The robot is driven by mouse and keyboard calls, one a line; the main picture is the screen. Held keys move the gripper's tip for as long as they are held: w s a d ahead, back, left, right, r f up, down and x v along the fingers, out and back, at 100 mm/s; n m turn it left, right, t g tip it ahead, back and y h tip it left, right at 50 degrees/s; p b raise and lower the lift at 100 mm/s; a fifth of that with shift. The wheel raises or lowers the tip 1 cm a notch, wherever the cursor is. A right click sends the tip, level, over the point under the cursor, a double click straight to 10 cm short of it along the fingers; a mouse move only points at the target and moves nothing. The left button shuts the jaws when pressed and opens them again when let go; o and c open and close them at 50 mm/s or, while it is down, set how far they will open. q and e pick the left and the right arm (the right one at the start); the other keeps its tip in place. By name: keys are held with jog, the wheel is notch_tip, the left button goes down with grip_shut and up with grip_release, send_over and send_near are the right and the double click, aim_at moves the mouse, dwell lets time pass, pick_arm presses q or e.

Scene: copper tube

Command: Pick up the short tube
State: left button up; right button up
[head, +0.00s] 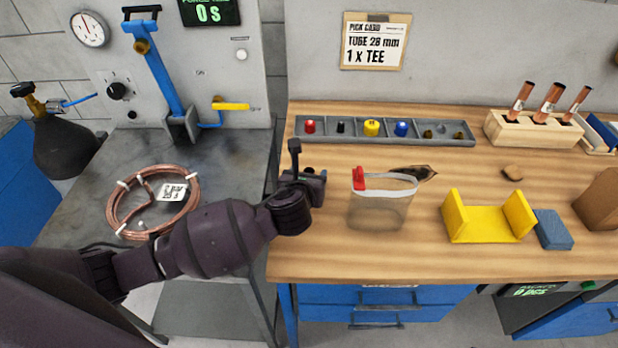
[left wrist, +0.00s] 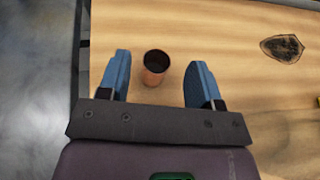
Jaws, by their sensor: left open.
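A short copper tube (left wrist: 155,76) stands upright on the wooden bench in the left wrist view, its dark open end facing up. My left gripper (left wrist: 159,62) is open, with one blue finger on each side of the tube in the picture. The tube shows between the fingers, nearer the left finger, with gaps on both sides. In the head view my left gripper (head: 308,182) is over the left part of the bench, and I cannot make out the short tube there. My right gripper is in neither view.
A clear container with a red clip (head: 378,207) stands just right of the gripper. A grey parts tray (head: 385,139) lies behind it. A yellow cradle (head: 488,224) and a wooden block holding copper tubes (head: 530,133) are further right. A copper coil (head: 117,205) lies on the left metal table.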

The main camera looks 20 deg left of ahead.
aim_at(310, 169)
pick_arm(q)
jog(key=x, duration=0.4)
jog(key=shift+w+a+f, duration=0.1)
jog(key=shift+a, duration=0.05)
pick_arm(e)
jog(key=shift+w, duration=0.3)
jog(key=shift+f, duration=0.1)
